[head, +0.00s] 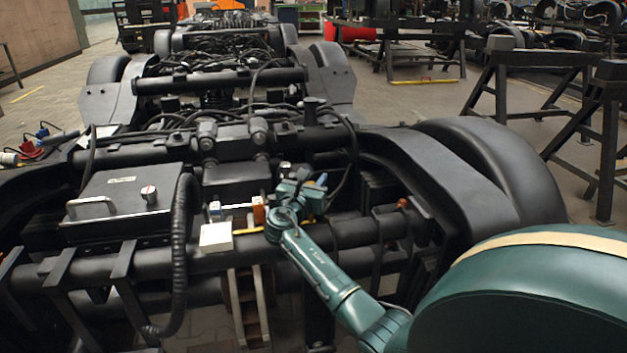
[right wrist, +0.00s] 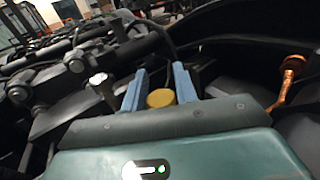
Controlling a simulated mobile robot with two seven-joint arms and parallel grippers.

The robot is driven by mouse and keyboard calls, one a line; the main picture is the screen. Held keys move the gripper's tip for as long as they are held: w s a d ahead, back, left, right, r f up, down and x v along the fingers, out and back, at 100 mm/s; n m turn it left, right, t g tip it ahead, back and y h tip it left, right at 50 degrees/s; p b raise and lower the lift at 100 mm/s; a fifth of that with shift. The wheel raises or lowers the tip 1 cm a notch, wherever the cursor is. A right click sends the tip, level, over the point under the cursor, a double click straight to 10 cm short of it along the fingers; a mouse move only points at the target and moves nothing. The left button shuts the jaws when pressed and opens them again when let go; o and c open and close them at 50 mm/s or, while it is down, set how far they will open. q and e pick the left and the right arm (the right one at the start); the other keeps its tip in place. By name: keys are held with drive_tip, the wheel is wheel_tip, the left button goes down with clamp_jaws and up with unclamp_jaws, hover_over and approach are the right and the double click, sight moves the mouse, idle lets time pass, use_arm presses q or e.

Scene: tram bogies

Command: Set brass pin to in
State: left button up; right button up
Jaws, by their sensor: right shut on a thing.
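My right gripper (head: 302,186) reaches in from the lower right over the bogie's cross tube in the head view. In the right wrist view its two blue fingers (right wrist: 160,88) stand on either side of a round yellow-brass end, which I take for the brass pin (right wrist: 161,98). The gripper is shut on it. The pin's shaft is hidden, so I cannot tell how deep it sits. In the head view the gripper covers the pin. My left gripper is not in view.
A black box (head: 125,200) with a handle and silver knob lies left. A copper-coloured part (right wrist: 287,80) stands right in the wrist view. Dark cables and tubes crowd the bogie.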

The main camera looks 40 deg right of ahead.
clamp_jaws()
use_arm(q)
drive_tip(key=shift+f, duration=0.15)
use_arm(e)
drive_tip(key=a, duration=0.1)
drive_tip(key=w+a, duration=0.1)
drive_tip(key=a, duration=0.1)
drive_tip(key=w+a, duration=0.1)
drive_tip(key=shift+w+a, duration=0.15)
drive_tip(key=o, duration=0.9)
unclamp_jaws()
drive_tip(key=shift+o, duration=0.3)
